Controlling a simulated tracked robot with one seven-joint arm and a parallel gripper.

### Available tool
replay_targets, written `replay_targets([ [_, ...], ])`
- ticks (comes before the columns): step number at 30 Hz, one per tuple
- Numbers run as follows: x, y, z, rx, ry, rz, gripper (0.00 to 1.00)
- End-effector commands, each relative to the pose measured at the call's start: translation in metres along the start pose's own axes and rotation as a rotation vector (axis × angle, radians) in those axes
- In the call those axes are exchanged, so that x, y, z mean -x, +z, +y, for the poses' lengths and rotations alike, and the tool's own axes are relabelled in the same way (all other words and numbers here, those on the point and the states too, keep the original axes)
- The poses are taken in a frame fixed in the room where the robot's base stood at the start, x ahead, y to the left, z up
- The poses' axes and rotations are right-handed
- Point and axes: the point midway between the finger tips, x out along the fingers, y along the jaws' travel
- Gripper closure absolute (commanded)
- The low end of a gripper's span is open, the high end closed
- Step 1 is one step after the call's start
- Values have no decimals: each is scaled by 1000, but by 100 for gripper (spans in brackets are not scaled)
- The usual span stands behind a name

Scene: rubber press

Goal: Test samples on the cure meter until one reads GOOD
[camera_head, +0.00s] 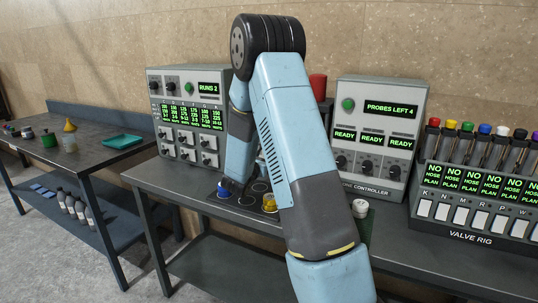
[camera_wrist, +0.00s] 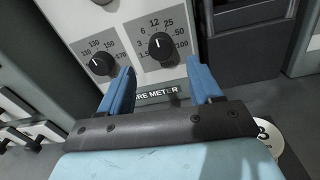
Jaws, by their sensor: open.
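The cure meter (camera_wrist: 150,75) fills the upper wrist view, a light panel with two black knobs over its partly hidden label. The left knob (camera_wrist: 103,64) has a temperature-like scale. The right knob (camera_wrist: 161,45) has a scale around 12. My gripper (camera_wrist: 158,82) is open, its two blue fingers apart in front of the panel with nothing between them. A white disc marked 3 (camera_wrist: 268,134) lies at the right, partly behind my gripper. In the head view my arm hides most of the middle of the bench. A yellow piece (camera_head: 269,203) shows beside it. I see no GOOD reading.
A panel reading RUNS 2 (camera_head: 209,87) stands left of my arm. A controller (camera_head: 378,105) reading PROBES LEFT 4 and showing READY lamps stands right. A valve rig (camera_head: 470,237) is farther right. A white pot (camera_head: 360,208) stands near the controller. A side table (camera_head: 97,157) is at left.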

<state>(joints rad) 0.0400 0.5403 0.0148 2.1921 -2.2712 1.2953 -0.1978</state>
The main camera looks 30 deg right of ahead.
Motion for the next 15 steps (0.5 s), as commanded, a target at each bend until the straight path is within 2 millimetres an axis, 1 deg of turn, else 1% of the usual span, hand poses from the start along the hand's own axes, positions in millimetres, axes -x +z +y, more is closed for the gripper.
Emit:
replay_targets([
  [1,11,0,1,1,3,1,36],
  [6,44,-1,2,0,4,1,36],
  [10,62,-1,2,0,3,1,36],
  [15,76,-1,1,0,2,0,36],
])
